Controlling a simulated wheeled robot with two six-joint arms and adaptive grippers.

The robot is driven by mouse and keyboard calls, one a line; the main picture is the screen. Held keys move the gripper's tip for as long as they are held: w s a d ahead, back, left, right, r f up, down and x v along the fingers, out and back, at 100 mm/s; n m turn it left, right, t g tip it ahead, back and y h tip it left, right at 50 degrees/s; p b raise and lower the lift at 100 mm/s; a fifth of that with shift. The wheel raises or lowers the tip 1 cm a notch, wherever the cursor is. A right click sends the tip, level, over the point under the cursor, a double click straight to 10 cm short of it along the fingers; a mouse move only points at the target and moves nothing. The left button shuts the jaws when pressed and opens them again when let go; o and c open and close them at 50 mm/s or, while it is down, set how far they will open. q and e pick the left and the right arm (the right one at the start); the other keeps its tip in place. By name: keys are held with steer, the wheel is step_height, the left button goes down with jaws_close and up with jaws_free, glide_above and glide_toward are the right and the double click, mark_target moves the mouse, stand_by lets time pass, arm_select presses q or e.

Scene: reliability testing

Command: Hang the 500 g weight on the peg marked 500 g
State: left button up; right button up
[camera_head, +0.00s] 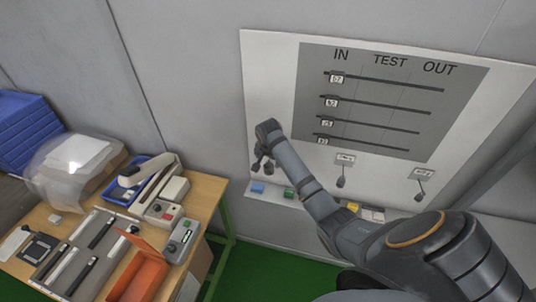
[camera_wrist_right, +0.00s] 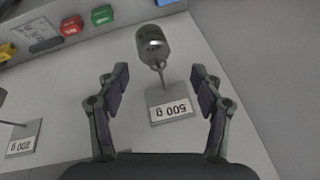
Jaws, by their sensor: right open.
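The 500 g label plate (camera_wrist_right: 172,110) shows upside down in the right wrist view, with a thin peg standing out from it. A grey metal weight (camera_wrist_right: 152,42) appears to hang on that peg. My right gripper (camera_wrist_right: 160,74) is open, its fingers on either side of the peg and apart from the weight. In the head view my right gripper (camera_head: 263,162) is at the lower left of the white board, covering the 500 g label. My left gripper is out of view.
The 200 g label plate (camera_wrist_right: 24,140) is beside it. Two more weights (camera_head: 340,182) (camera_head: 421,195) hang to the right. A ledge below holds a blue block (camera_head: 257,188) and a green block (camera_head: 289,193). A cluttered wooden table (camera_head: 207,190) stands left.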

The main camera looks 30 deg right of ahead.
steer(key=v, duration=0.8)
steer(key=s+f+n+g+b, duration=0.15)
steer(key=s+f, duration=0.25)
steer(key=f, duration=0.9)
steer(key=s+a+f+n+b, duration=0.1)
steer(key=s+f+n+b, duration=0.15)
steer(key=f, duration=0.95)
steer(key=s+f+n+b, duration=0.2)
steer(key=s+f+b, duration=0.15)
steer(key=f, duration=0.95)
steer(key=s+a+f+n+y+b, duration=0.1)
steer(key=s+a+f+n+b, duration=0.15)
steer(key=s+f, duration=1.35)
steer(key=s+a+f+n+b, duration=0.1)
steer(key=s+f, duration=0.2)
steer(key=s, duration=0.4)
steer(key=s+a+f+n+g+b, duration=0.1)
steer(key=s+f+n, duration=0.1)
steer(key=s, duration=0.4)
steer(key=s+a+f+n+b, duration=0.1)
steer(key=s+a+f, duration=0.1)
steer(key=s+f, duration=0.3)
steer(key=s, duration=0.2)
steer(key=shift+s+y, duration=0.3)
steer(key=shift+s, duration=0.05)
steer(key=shift+n, duration=0.25)
